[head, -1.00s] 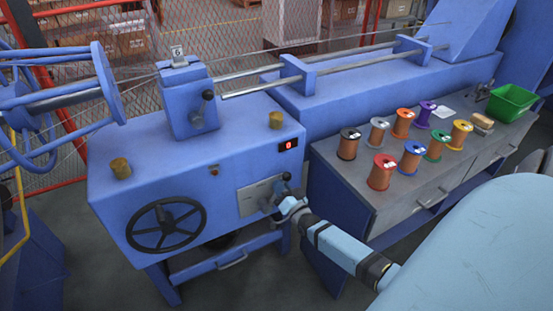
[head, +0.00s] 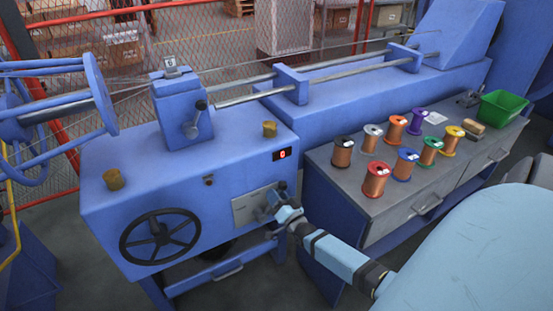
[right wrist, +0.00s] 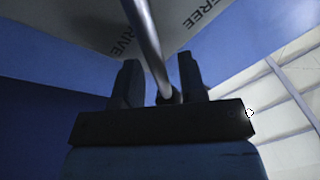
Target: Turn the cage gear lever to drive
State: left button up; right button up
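The cage gear lever shows in the right wrist view as a bare metal rod (right wrist: 150,45) running down from the top edge between my fingers. Behind it is a grey plate (right wrist: 175,18), marked DRIVE left of the rod and FREE right of it; the DRIVE lettering is partly covered. My right gripper (right wrist: 160,72) has its fingers apart on either side of the rod, with a gap showing on the right. In the head view my right gripper (head: 276,198) is at the grey plate (head: 248,207) on the blue machine's front, hiding most of the lever. My left gripper is out of view.
A grey bench (head: 345,195) with several wire spools and a green bin (head: 501,109) stands to the right. Mesh fencing (head: 210,45) is behind.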

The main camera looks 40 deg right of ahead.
jog(key=p+v, duration=0.2)
jog(key=v, duration=1.2)
jog(key=shift+w+r, duration=0.1)
